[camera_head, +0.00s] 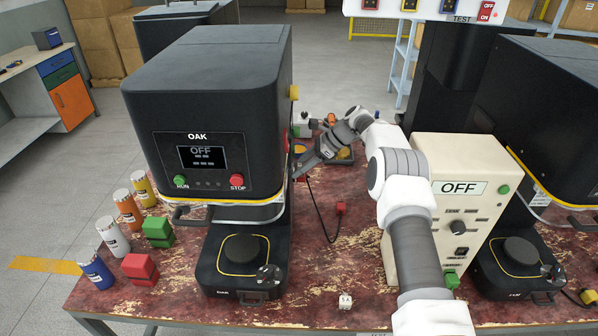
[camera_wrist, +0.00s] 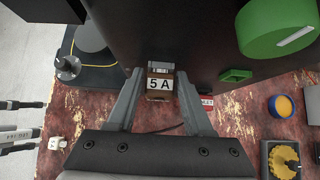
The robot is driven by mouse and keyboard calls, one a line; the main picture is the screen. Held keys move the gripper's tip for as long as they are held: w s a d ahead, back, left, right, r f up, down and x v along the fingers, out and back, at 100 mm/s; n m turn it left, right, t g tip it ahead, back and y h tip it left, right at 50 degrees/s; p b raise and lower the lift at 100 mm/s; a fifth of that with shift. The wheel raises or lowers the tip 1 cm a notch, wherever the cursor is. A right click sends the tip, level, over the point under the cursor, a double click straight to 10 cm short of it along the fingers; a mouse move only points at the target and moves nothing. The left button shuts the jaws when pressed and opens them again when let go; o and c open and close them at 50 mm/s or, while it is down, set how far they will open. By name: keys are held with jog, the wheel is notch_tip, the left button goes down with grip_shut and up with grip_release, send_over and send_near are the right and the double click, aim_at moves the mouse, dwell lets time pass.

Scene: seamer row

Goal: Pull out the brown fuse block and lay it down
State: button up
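The brown fuse block (camera_wrist: 160,84), marked "5 A" on a white label, shows in the wrist view at the side of a dark machine body. A pale metal part shows just above it. How deep the block sits is not clear. My gripper (camera_wrist: 160,74) is open, with one finger on each side of the block and a small gap at each side. In the head view, my gripper (camera_head: 298,172) is at the right side of the black OAK machine (camera_head: 205,100). I cannot make out the block there.
The OAK screen reads OFF. A red plug (camera_head: 340,208) on a black cable lies on the worn red table (camera_head: 320,270). A cream box (camera_head: 455,215) reading OFF stands at the right. A green knob (camera_wrist: 278,28) is at the upper right of the wrist view.

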grip_shut()
jog(key=shift+d, duration=0.15)
jog(key=shift+d, duration=2.85)
jog(key=shift+r, duration=0.1)
